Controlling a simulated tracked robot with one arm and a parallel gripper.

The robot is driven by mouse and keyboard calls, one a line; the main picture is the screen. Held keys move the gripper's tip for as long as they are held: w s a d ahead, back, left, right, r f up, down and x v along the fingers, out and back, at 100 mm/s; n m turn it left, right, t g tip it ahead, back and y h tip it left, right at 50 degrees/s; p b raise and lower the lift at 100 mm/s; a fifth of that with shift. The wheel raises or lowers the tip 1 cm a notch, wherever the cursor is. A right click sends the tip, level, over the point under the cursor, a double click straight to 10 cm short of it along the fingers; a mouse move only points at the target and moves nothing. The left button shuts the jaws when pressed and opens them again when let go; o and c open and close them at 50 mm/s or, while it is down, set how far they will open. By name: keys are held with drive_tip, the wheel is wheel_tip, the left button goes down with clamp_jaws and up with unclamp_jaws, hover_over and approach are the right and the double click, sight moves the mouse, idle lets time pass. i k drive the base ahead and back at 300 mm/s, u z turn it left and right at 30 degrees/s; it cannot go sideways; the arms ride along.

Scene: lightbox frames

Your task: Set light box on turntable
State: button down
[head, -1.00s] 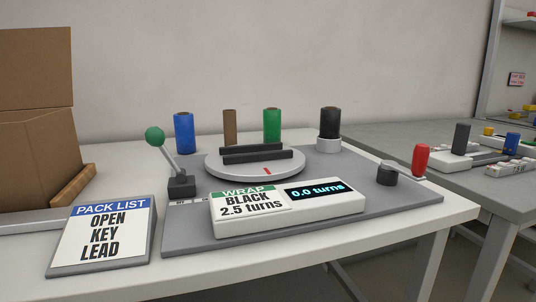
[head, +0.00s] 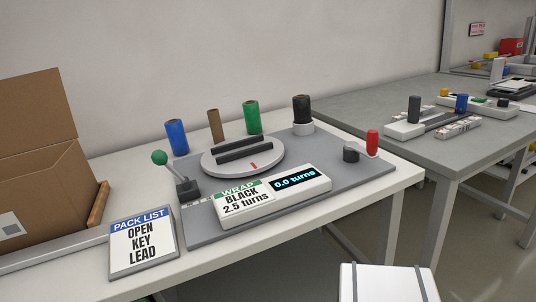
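The round white turntable (head: 243,163) stands on a grey base plate on the near table, with two dark parallel bars across its top and a red mark at its front edge. No box is on it. A white, flat-topped box-like thing (head: 388,284) with two thin grey lines shows at the bottom right, cut off by the frame edge. I cannot tell whether it is the light box or what supports it. My gripper is not in view.
A green-knobbed lever (head: 160,158), a display panel (head: 270,197) and a red-handled crank (head: 372,143) surround the turntable. Coloured rolls (head: 253,118) stand behind. A pack list sign (head: 142,243) and an open cardboard box (head: 40,190) are left. A grey table (head: 370,105) stands right.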

sight(242, 152)
drive_tip(key=z, duration=0.5)
drive_tip(key=k, duration=1.05)
drive_tip(key=z, duration=0.45)
drive_tip(key=i, duration=1.95)
drive_tip(key=u, duration=0.95)
drive_tip(key=i, duration=1.15)
drive_tip(key=u, duration=0.5)
drive_tip(key=k, duration=0.85)
drive_tip(key=u, duration=0.15)
drive_tip(key=i, duration=0.4)
drive_tip(key=u, duration=0.05)
